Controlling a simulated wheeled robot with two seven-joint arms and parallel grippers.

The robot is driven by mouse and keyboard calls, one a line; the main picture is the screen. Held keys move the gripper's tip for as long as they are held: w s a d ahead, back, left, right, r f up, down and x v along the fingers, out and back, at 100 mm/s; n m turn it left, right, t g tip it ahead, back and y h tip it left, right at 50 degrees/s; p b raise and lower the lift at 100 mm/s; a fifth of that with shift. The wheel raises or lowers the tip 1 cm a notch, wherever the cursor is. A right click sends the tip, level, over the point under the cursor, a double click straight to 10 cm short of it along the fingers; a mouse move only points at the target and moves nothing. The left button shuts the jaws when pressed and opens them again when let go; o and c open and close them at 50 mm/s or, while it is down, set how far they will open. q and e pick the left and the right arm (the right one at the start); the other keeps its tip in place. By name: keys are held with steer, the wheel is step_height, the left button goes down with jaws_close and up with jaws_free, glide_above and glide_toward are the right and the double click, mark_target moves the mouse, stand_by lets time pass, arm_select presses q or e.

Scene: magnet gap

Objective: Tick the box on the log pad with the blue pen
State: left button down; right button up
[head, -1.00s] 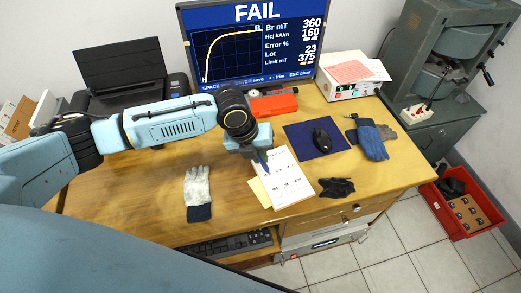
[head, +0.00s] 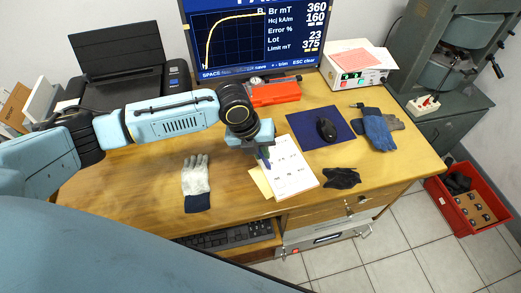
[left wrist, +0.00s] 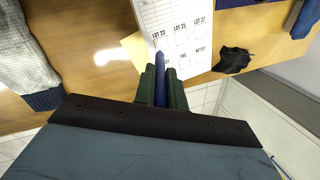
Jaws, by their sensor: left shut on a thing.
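My left gripper (head: 262,155) is shut on the blue pen (head: 266,162), which points down over the left edge of the log pad (head: 292,172). In the left wrist view the blue pen (left wrist: 161,66) sits between the two green fingers (left wrist: 162,84) of my gripper. Its tip is at the printed boxes under "LOT 23" on the log pad (left wrist: 178,12). I cannot tell whether the tip touches the paper. The pad is a white printed sheet. My right gripper is not in view.
A yellow sheet (head: 262,183) sticks out under the pad. A grey-white glove (head: 196,178) lies to the left and a black glove (head: 341,178) to the right. A mouse (head: 326,129) sits on a dark blue mat (head: 306,131). The monitor (head: 250,35) stands behind.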

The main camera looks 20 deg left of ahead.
arm_select(q)
steer(key=shift+p, duration=0.3)
steer(key=shift+f, duration=0.4)
stand_by(1.5)
steer(key=shift+w, duration=0.6)
stand_by(0.7)
step_height(320, 180, up, 6)
steer(key=p, duration=0.6)
stand_by(0.6)
